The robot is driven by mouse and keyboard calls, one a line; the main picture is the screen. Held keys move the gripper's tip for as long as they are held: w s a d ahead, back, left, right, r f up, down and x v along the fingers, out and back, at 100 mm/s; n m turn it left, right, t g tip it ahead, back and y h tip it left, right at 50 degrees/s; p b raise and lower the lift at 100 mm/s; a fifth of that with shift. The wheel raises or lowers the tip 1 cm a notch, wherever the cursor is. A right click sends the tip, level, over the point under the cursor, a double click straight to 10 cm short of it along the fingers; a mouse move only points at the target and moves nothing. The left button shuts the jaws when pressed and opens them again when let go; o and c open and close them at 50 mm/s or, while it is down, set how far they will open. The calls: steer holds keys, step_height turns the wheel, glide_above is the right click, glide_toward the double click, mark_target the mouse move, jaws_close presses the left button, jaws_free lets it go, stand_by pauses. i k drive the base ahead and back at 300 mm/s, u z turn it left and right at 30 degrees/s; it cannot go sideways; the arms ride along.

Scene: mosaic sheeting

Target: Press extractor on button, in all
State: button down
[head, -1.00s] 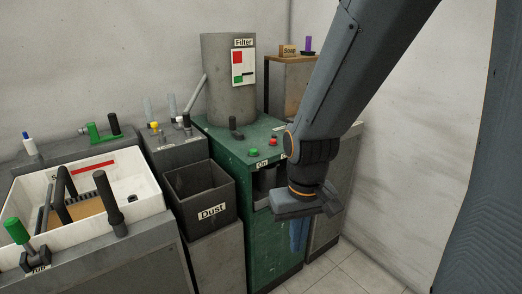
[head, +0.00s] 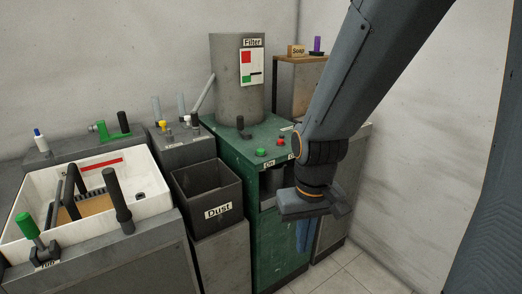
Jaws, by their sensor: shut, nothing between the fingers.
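The green button (head: 262,152) sits on top of the green extractor cabinet (head: 232,150), above a label reading "On". A red button (head: 281,143) is just to its right and behind; its label is partly covered by my arm. My gripper (head: 311,207) is shut and empty, to the right of and lower in the picture than both buttons, in front of the cabinet. A blue strip shows below it; I cannot tell whether it is the fingers. My gripper appears apart from the green button.
A grey "Filter" cylinder (head: 236,95) and a dark lever (head: 242,127) stand on the cabinet. An open "Dust" bin (head: 218,211) is to its left. A white sink tray (head: 30,210) with black handles is further left. A wall is at the right.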

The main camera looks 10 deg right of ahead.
mark_target(260, 151)
steer(key=z, duration=0.05)
steer(key=k, duration=0.5)
steer(key=u, duration=1.2)
steer(key=i, duration=1.05)
steer(key=z, duration=2.2)
